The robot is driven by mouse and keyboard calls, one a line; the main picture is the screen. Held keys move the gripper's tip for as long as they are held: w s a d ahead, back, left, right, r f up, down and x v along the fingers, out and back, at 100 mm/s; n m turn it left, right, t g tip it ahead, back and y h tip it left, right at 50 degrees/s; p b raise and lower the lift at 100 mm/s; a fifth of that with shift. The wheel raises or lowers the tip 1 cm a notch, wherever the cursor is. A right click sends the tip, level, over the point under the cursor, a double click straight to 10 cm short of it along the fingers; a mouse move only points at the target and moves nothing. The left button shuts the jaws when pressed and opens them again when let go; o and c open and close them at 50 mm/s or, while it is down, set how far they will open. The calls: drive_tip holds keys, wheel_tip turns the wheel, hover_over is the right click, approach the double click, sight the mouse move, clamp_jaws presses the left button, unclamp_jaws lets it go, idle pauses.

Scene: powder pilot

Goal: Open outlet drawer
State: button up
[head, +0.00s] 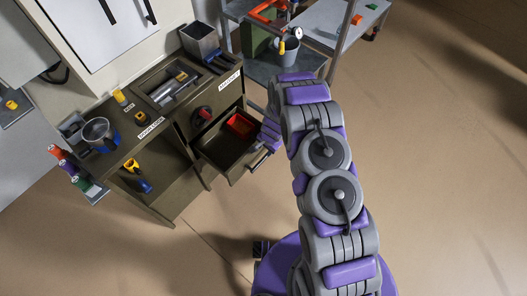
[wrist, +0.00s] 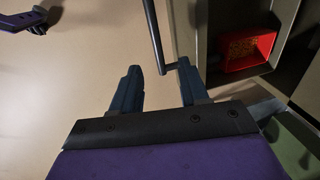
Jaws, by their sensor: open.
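The outlet drawer (head: 222,162) stands pulled out from the dark olive cabinet (head: 166,190), with a red box (head: 240,124) inside. The red box also shows in the wrist view (wrist: 248,48), at the upper right. The drawer's dark bar handle (head: 262,160) is at its front; in the wrist view the handle (wrist: 154,30) runs up from just beyond my fingertips. My gripper (wrist: 158,76) is open. The handle's near end lies close to the right finger; I cannot tell whether they touch. In the head view my arm partly hides the gripper at the drawer front.
The cabinet top holds a metal cup (head: 97,131), a grey bin (head: 200,40) and small tools. A yellow-handled tool (head: 137,176) sits on the open shelf. A metal rack (head: 345,45) stands behind my arm. Floor to the right is clear.

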drive_tip(key=r, duration=0.3)
drive_tip(key=r+p, duration=0.1)
drive_tip(key=r, duration=0.1)
drive_tip(key=shift+s+d, duration=0.1)
drive_tip(key=shift+s, duration=0.25)
drive_tip(key=shift+d+r, duration=0.1)
drive_tip(key=shift+d, duration=0.1)
